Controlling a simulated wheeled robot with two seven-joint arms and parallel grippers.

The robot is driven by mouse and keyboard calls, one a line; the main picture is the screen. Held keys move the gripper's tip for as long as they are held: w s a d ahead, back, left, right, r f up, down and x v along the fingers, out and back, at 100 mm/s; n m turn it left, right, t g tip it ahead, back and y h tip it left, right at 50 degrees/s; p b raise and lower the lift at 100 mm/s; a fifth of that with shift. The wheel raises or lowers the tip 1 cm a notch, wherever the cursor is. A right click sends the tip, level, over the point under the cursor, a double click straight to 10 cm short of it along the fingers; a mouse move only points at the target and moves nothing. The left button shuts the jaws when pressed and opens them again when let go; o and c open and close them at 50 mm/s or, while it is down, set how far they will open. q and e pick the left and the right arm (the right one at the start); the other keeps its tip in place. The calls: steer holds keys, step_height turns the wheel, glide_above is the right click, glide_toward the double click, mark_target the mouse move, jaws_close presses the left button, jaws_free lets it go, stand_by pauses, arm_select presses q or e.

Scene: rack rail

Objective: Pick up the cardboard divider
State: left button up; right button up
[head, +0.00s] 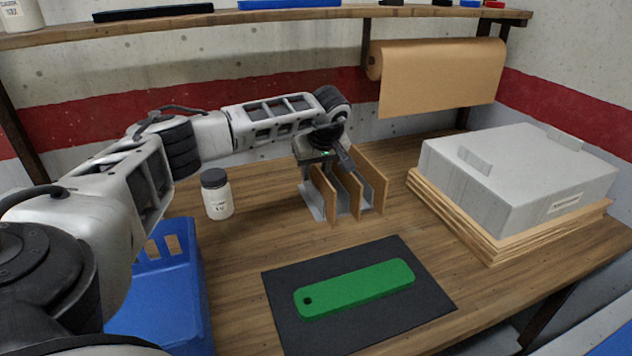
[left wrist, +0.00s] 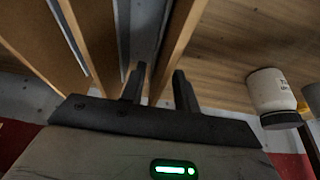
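Several upright cardboard dividers stand in a grey metal rack (head: 313,203) on the bench. The leftmost cardboard divider (head: 324,192) is the one nearest the white bottle. My left gripper (head: 331,163) is over the rack, pointing down at the tops of the dividers. In the left wrist view, one cardboard divider (left wrist: 180,45) runs between the two fingers of my left gripper (left wrist: 160,85). The fingers stand apart, with gaps beside the board, so the gripper looks open around its edge. My right gripper is out of view.
A white bottle with a dark cap (head: 216,194) stands left of the rack. A blue crate (head: 165,290) is at the front left. A green plate (head: 355,288) lies on a dark mat (head: 410,325). A grey box (head: 520,175) sits on stacked cardboard at right.

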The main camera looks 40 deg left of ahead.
arm_select(q)
jaws_close()
steer(key=shift+r, duration=0.2)
step_height(320, 180, up, 10)
steer(key=shift+f+b, duration=0.15)
steer(key=shift+b, duration=0.25)
steer(key=shift+r+p, duration=0.5)
steer(key=shift+p, duration=0.45)
steer(key=shift+f, duration=0.1)
